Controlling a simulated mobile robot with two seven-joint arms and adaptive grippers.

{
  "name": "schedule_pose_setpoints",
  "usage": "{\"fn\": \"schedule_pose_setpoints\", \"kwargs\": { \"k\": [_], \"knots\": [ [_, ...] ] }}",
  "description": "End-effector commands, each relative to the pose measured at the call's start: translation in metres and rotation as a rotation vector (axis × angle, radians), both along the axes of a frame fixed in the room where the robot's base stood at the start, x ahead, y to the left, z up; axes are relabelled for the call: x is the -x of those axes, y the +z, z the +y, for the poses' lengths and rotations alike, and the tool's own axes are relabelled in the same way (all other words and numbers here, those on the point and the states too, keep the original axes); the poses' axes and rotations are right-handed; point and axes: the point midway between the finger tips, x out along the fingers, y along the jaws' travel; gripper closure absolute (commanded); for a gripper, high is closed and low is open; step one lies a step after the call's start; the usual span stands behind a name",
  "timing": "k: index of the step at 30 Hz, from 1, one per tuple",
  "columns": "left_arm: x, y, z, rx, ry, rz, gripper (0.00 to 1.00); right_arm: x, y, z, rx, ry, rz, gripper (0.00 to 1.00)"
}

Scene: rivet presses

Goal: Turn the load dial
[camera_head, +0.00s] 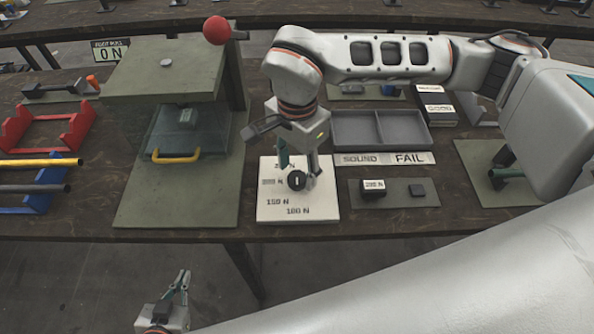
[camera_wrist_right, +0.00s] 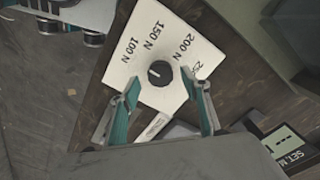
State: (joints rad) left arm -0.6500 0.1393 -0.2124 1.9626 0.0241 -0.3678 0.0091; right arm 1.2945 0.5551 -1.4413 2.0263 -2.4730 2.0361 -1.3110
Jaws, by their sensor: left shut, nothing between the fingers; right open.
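The load dial (camera_head: 297,181) is a round black knob on a white plate (camera_head: 325,205) printed with load values in N. In the right wrist view the dial (camera_wrist_right: 159,73) carries a short white mark, with labels 100 N, 150 N and 200 N around it and another partly hidden by a finger. My right gripper (camera_head: 298,168) is above the plate, its open teal fingers on either side of the dial; I cannot tell whether they touch it. My left gripper (camera_head: 182,283) is shut and empty, low in front of the table.
A press (camera_head: 165,70) with a red ball knob (camera_head: 217,30) and a yellow handle (camera_head: 175,158) stands left of the plate. A grey tray (camera_head: 400,142), a SOUND/FAIL strip (camera_head: 385,159) and a mat (camera_head: 410,200) with small blocks are to the right.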

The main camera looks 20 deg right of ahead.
Motion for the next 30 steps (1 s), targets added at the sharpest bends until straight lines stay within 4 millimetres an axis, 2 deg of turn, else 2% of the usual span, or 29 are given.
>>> {"fn": "schedule_pose_setpoints", "kwargs": {
  "k": [6, 15, 16, 20, 21, 30],
  "knots": [
    [0.000, 0.001, 0.000, -0.001, 0.000, 0.002, 1.00, 0.000, -0.020, 0.000, 0.000, -0.001, 0.001, 0.53],
    [0.000, 0.001, 0.000, -0.001, 0.000, 0.002, 1.00, 0.000, -0.022, 0.000, -0.001, 0.000, 0.000, 0.53],
    [0.000, 0.001, 0.000, -0.001, 0.000, 0.002, 1.00, 0.000, -0.022, 0.000, -0.001, 0.000, 0.000, 0.56],
    [0.000, 0.001, 0.000, 0.000, 0.000, 0.001, 1.00, 0.000, -0.022, 0.000, -0.001, 0.000, 0.000, 0.90],
    [0.000, 0.001, 0.000, 0.000, 0.000, 0.001, 1.00, 0.000, -0.022, 0.000, -0.001, 0.000, 0.000, 0.92],
    [0.000, 0.000, 0.000, 0.000, 0.000, 0.000, 1.00, 0.000, -0.023, 0.000, -0.001, -0.021, 0.000, 0.92]
  ]
}}
